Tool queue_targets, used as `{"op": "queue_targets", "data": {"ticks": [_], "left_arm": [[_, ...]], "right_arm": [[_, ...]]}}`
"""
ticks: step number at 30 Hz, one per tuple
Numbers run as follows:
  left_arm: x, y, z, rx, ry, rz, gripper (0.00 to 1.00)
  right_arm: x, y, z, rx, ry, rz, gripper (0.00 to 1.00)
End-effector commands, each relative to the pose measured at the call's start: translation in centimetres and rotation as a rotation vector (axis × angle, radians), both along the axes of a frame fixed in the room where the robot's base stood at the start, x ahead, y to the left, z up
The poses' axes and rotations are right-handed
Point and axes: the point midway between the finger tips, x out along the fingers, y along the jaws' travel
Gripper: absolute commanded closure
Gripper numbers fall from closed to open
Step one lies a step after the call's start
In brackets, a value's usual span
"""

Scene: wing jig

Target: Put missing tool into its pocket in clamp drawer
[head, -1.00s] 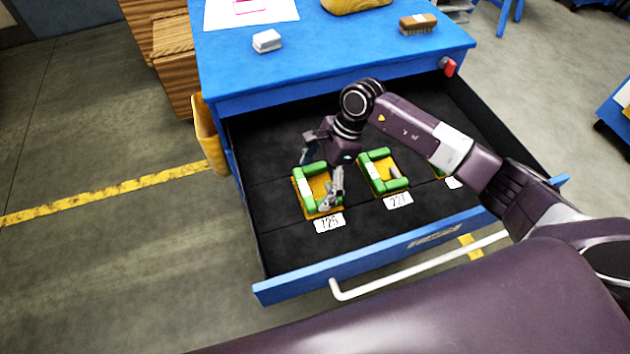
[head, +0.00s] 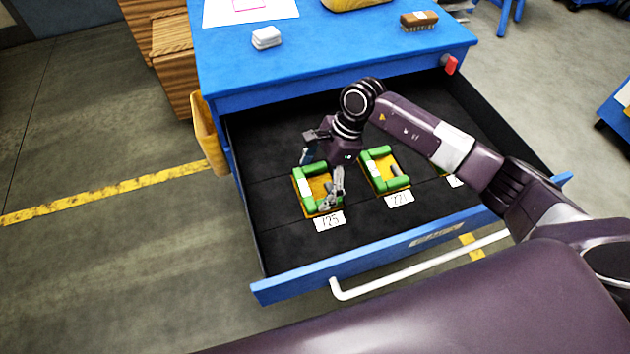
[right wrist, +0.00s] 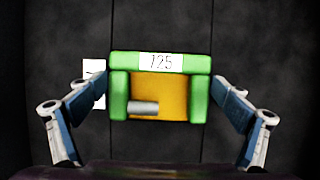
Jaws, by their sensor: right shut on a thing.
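The right gripper (head: 318,184) is down inside the open drawer (head: 285,245), its fingers on both sides of a green U-shaped clamp tool (head: 310,206). In the right wrist view the fingertips press the outer sides of this green tool (right wrist: 118,95), which bears a white 125 tag. Its yellow pocket (right wrist: 178,105) shows inside the U, with a grey pin across its lower left. The tool lies flat and lined up over the pocket by the drawer label 125 (head: 329,222). I cannot tell whether it is fully seated. The left gripper is not in view.
A similar green tool (head: 378,154) sits in the pocket to the right, by label 221 (head: 398,199). A third label (head: 454,181) is partly behind my arm. The blue bench top (head: 340,55) holds a white block (head: 266,38) and a brush (head: 418,21).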

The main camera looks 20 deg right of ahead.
Motion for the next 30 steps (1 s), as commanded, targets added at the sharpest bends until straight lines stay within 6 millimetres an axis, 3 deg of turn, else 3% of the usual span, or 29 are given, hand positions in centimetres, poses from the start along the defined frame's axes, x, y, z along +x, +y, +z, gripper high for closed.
{"op": "queue_targets", "data": {"ticks": [9,10,11,23,30], "left_arm": [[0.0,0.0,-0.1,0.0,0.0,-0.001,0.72],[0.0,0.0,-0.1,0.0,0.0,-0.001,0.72],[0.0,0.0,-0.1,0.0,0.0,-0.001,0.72],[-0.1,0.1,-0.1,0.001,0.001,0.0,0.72],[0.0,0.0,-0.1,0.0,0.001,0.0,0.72]], "right_arm": [[0.0,0.0,0.0,0.001,-0.001,0.001,0.4],[0.0,0.0,0.0,0.001,-0.001,0.001,0.03],[0.0,0.0,0.0,0.001,-0.001,0.001,0.0],[0.0,-0.3,0.5,-0.001,-0.001,0.0,0.0],[0.2,-2.0,4.6,-0.002,-0.006,-0.001,0.0]]}}
